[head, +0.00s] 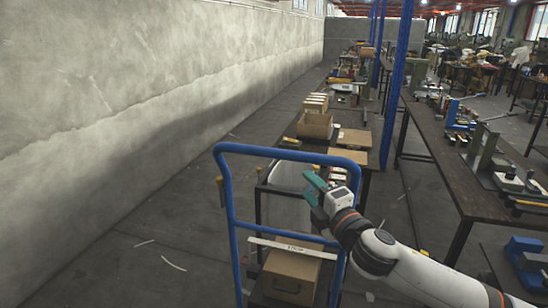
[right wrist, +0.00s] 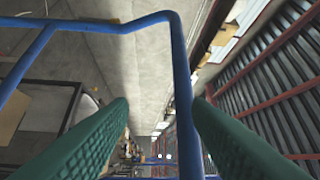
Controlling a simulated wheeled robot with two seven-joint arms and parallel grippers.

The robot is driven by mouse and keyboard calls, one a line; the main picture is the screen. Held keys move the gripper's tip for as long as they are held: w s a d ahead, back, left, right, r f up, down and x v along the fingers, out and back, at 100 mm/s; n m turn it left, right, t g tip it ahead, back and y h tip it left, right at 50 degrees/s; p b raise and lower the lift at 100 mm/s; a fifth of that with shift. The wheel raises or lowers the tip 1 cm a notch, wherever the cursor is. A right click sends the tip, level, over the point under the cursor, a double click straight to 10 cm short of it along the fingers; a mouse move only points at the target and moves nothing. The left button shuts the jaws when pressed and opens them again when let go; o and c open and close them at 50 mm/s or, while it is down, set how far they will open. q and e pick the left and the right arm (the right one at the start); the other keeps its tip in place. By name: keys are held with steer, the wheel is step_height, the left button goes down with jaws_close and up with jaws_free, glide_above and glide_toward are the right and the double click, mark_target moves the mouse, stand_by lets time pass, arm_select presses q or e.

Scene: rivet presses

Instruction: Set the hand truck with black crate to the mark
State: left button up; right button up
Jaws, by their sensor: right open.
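A hand truck with a blue tube handle (head: 224,200) stands in front of me in the head view. A brown cardboard box (head: 291,275) sits low behind the handle, and a white strip with lettering (head: 292,248) crosses above it. I cannot make out a black crate or a clear floor mark. My right gripper (head: 315,188) is open, with teal fingers, by the handle's right upright. In the right wrist view, the blue tube (right wrist: 180,80) passes between the spread fingers (right wrist: 160,106); I cannot tell whether they touch it. My left gripper is out of view.
A dark-framed bin with a pale inside (head: 288,177) stands just beyond the handle. A concrete wall (head: 130,100) runs along the left. Workbenches (head: 440,150) and a blue post (head: 396,80) stand to the right. The floor at left is open, with scattered pale strips (head: 174,263).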

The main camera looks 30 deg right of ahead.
mark_target(285, 158)
steer(key=shift+n+t+y, duration=0.3)
steer(key=shift+n+t, duration=0.1)
steer(key=shift+n, duration=0.1)
steer(key=w+r+p, duration=0.1)
steer(key=w, duration=0.2)
steer(key=w+r+p, duration=0.1)
steer(key=w, duration=0.2)
steer(key=w+r+p, duration=0.2)
steer(key=w, duration=0.2)
steer(key=shift+a, duration=0.4)
steer(key=shift+w, duration=0.6)
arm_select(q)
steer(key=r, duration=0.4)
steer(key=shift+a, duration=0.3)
arm_select(e)
steer(key=shift+c, duration=0.4)
jaws_close()
